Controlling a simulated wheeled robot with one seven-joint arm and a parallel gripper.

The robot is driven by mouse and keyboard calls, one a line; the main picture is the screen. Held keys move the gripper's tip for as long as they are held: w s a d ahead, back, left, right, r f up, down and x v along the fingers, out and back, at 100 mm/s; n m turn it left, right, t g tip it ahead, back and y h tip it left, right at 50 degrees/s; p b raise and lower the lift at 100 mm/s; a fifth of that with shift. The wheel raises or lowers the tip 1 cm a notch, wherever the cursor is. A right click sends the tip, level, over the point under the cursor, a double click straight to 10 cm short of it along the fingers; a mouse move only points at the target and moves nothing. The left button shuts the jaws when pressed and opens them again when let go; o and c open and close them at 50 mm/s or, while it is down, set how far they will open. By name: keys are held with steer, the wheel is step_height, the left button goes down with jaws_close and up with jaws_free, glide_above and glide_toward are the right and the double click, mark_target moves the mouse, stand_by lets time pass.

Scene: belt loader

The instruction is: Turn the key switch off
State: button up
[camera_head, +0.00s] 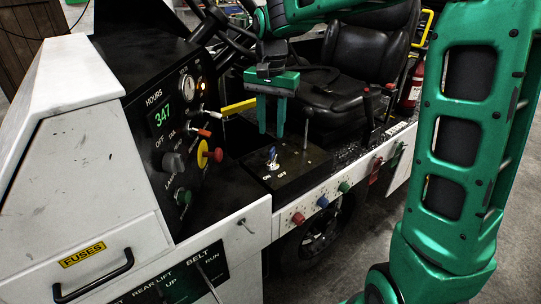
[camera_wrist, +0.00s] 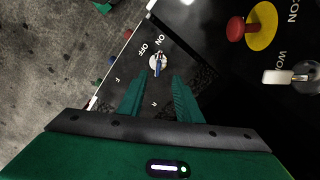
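I cannot tell for sure which label the key points to. My gripper (camera_head: 271,134) points down above the key, its two green fingers apart with nothing between them. In the wrist view my gripper (camera_wrist: 159,78) has the key roughly centred between its fingers, past the tips.
A yellow lever (camera_head: 238,107) and a red emergency knob on a yellow disc (camera_head: 204,153) are left of my gripper. A thin upright lever (camera_head: 306,132) stands right of the key. The black seat (camera_head: 345,75) is behind. Coloured buttons (camera_head: 322,201) line the white side edge.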

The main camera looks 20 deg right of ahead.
mark_target(272, 149)
step_height(272, 149, down, 10)
steer(key=shift+f, duration=0.1)
stand_by(0.4)
jaws_close()
